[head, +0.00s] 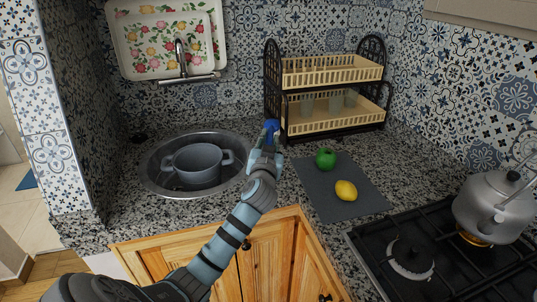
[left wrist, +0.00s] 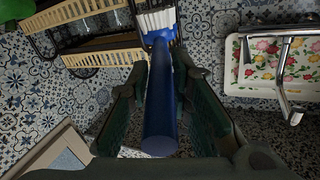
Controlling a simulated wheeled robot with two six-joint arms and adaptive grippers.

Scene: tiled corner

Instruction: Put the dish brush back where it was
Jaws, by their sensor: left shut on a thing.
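A blue dish brush (left wrist: 160,95) with white bristles is held in my left gripper (left wrist: 165,100). In the left wrist view its handle runs between the two fingers, with the bristle head at the far end, near the yellow rack trays. In the head view my left gripper (head: 267,143) is over the counter between the sink and the dish rack, and a bit of the blue brush (head: 271,127) shows at its tip. The gripper hides most of the brush there. My right gripper is not in view.
A black dish rack (head: 272,85) with two yellow trays stands behind. The sink (head: 155,182) holds a grey pot (head: 192,168). A green apple (head: 325,158) and a lemon (head: 346,190) lie on a grey mat (head: 322,202). A kettle (head: 495,205) stands on the stove (head: 385,262).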

